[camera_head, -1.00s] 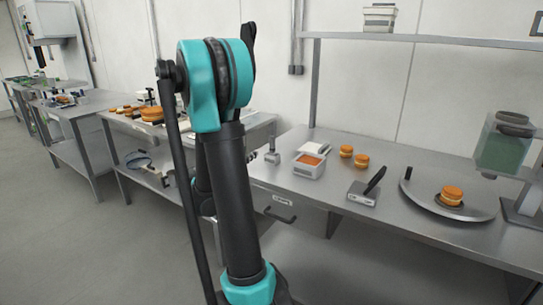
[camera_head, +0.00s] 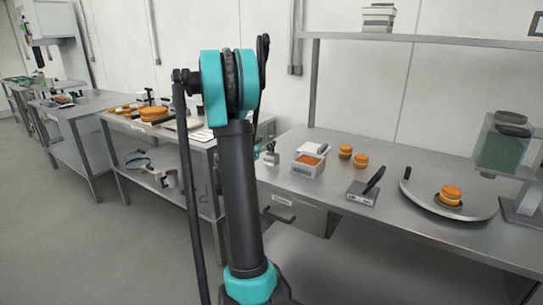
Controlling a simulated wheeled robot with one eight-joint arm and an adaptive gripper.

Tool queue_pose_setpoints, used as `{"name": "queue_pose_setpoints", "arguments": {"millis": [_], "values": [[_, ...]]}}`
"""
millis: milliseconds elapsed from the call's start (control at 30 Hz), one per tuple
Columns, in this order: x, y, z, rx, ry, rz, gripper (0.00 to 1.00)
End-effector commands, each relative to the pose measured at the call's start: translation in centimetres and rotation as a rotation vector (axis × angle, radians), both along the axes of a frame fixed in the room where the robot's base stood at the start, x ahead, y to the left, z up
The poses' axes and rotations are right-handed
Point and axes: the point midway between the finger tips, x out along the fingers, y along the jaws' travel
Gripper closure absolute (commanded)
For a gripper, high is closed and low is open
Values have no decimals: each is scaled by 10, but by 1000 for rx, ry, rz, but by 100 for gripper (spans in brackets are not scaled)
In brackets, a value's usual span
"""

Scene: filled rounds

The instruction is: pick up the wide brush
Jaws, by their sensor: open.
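A grey block with a slanted black handle (camera_head: 368,188) lies on the steel worktable, right of centre in the head view. It may be the wide brush, but I cannot tell for sure at this size. My own black and teal arm stands upright in the middle of the view, left of this thing and well apart from it. My gripper cannot be made out; the arm links hide what is behind them.
Another table stands at left; grey floor is open there.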

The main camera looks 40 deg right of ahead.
Motion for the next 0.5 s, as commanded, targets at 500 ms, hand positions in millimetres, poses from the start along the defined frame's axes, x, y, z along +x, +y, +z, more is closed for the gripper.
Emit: {"name": "queue_pose_setpoints", "arguments": {"millis": [500], "values": [[15, -40, -3, 0, 0, 0, 57]]}}
